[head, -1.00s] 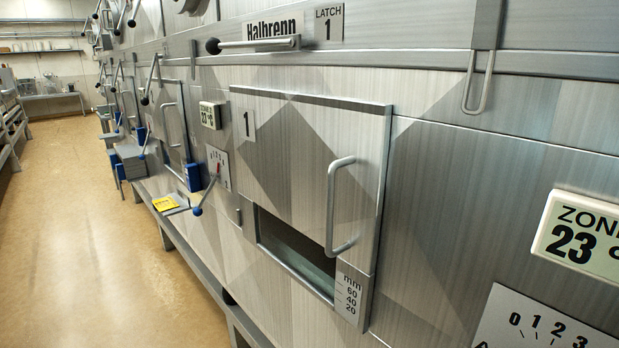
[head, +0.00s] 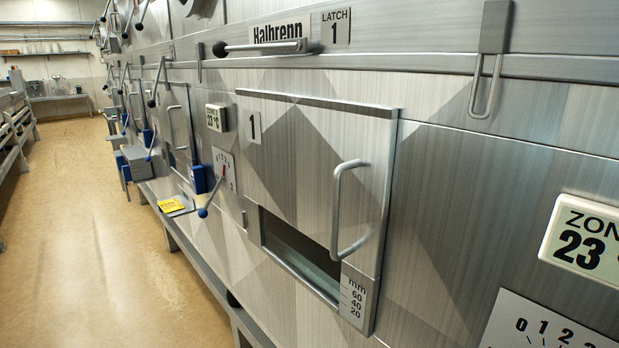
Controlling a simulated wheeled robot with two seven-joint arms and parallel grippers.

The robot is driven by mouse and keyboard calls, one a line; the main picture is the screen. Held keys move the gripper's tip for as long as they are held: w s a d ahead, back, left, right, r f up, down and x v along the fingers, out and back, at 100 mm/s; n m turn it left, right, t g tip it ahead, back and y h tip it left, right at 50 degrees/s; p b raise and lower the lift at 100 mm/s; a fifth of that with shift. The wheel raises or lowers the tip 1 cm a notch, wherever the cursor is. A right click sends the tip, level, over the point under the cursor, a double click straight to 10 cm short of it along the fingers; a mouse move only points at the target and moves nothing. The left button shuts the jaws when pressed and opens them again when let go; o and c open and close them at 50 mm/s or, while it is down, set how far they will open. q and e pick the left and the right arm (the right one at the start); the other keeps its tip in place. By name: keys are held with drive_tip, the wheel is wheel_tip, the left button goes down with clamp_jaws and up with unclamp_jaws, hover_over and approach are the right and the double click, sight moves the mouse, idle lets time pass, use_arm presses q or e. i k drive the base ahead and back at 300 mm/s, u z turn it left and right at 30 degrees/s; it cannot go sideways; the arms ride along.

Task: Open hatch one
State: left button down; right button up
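Hatch one (head: 300,165) is a brushed steel panel on the machine's front, marked by a "1" plate (head: 253,128). Its looped handle (head: 338,210) is on the right side of the panel. Below the panel is a dark slot (head: 295,250), and beside it a millimetre scale (head: 355,297) marked 60, 40 and 20. The latch 1 lever (head: 262,47), a bar with a black ball at its left end, lies nearly level above the hatch near the "LATCH 1" plate (head: 336,27). Neither of my grippers is in view.
A wire loop (head: 486,85) hangs at the upper right. A zone display (head: 588,238) reads 23 at the right. A ledge with a yellow tag (head: 173,205) and blue-ended levers lies left. The floor (head: 80,230) is clear on the left.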

sight(323, 166)
drive_tip(key=k, duration=0.5)
drive_tip(key=u, duration=1.9)
drive_tip(key=i, duration=1)
drive_tip(key=z, duration=1.9)
